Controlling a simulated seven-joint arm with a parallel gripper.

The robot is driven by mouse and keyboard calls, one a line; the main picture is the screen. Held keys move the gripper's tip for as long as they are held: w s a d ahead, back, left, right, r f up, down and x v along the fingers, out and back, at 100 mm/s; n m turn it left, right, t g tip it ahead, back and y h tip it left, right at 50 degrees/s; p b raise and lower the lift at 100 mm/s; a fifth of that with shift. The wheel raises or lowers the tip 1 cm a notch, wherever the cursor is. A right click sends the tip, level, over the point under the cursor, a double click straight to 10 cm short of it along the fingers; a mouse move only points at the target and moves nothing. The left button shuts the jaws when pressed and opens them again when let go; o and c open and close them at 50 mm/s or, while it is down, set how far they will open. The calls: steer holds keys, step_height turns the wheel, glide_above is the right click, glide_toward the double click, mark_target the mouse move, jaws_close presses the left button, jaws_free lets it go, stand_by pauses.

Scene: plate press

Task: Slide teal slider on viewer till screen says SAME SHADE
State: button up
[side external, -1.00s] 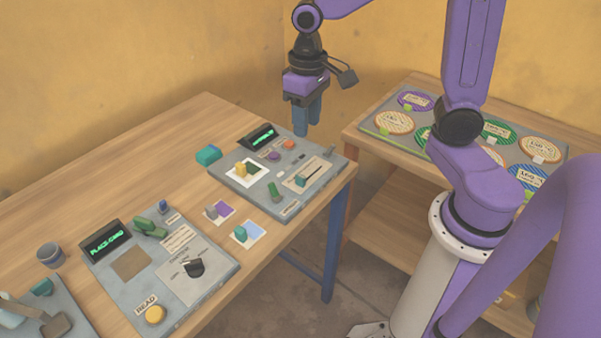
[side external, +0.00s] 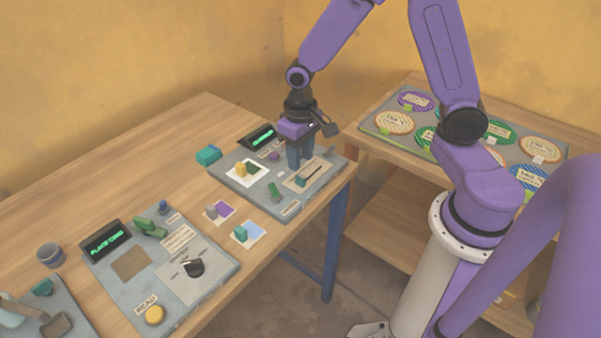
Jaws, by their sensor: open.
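The viewer (side external: 232,179) is a grey panel at the far right end of the wooden table. Its dark screen (side external: 262,136) shows green text too small to read. The teal slider (side external: 300,181) sits at the near left end of a pale track (side external: 312,172) on the viewer's right side. A white card (side external: 246,173) with yellow and green pieces lies on the viewer. My gripper (side external: 300,164) is open, pointing down just above the viewer, behind the slider and close to the track's far side. Its fingers hide part of the panel. I cannot tell whether they touch anything.
A second grey panel (side external: 213,250) with a black dial and yellow button stands nearer on the table. Cards with purple (side external: 219,210) and teal (side external: 247,234) pieces lie between the panels. A teal block (side external: 208,155) lies left of the viewer. A side shelf holds several round plates.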

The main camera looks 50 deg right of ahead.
mark_target(301, 176)
steer(key=shift+f, duration=3.05)
jaws_close()
